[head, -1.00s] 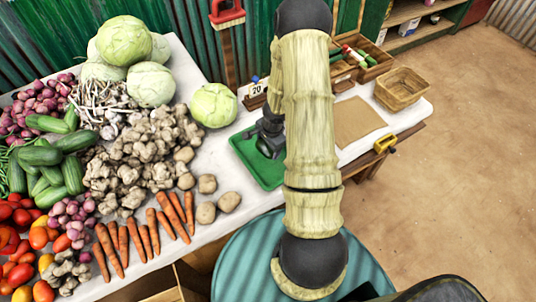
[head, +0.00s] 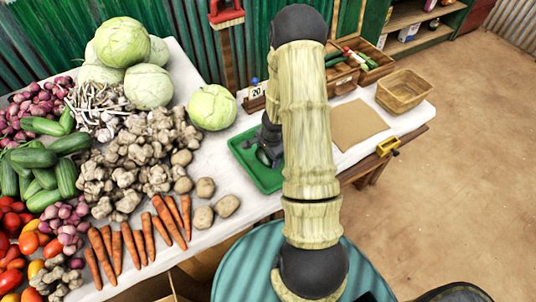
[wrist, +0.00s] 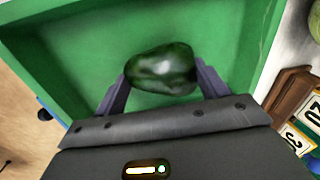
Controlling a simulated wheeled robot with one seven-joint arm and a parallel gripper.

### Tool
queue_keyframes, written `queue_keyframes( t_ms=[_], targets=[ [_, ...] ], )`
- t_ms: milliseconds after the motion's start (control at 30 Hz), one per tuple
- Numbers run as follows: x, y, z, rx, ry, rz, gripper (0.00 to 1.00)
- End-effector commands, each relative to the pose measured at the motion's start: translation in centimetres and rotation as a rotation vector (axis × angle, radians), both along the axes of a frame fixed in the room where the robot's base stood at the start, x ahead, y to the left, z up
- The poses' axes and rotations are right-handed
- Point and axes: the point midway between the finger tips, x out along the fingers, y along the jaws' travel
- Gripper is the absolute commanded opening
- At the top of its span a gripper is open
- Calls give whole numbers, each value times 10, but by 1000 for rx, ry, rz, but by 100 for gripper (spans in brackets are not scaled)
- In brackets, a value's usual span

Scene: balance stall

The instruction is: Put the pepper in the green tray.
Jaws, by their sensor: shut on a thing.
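The pepper (wrist: 160,69) is dark green and glossy. In the wrist view my gripper (wrist: 160,80) is shut on it, with one finger on each side. The green tray (wrist: 210,30) fills most of the wrist view behind the pepper, so the pepper is over the tray's floor. I cannot tell whether it touches the floor. In the head view the green tray (head: 241,154) lies on the white table, partly covered by my arm. My gripper (head: 268,155) is over it there, and the pepper is hidden.
A cabbage (head: 212,107) sits just behind and left of the tray. A price card (head: 256,92) stands behind it. Potatoes (head: 203,217) and carrots (head: 160,232) lie left and front. A brown sheet (head: 358,126) and a basket (head: 404,91) are to the right.

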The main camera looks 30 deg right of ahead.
Motion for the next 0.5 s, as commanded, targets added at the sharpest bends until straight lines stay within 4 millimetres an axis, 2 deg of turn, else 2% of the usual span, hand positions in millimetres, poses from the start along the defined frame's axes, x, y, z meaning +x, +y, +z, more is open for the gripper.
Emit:
queue_keyframes(
  t_ms=[133,167,233,267,500],
  targets=[
    [0,-2,-4,0,0,-3,50],
    [0,-2,-3,0,0,-3,78],
    [0,-2,-3,0,0,-3,92],
    [0,-2,-3,0,0,-3,95],
    [-1,-1,-2,0,0,-3,95]
  ],
)
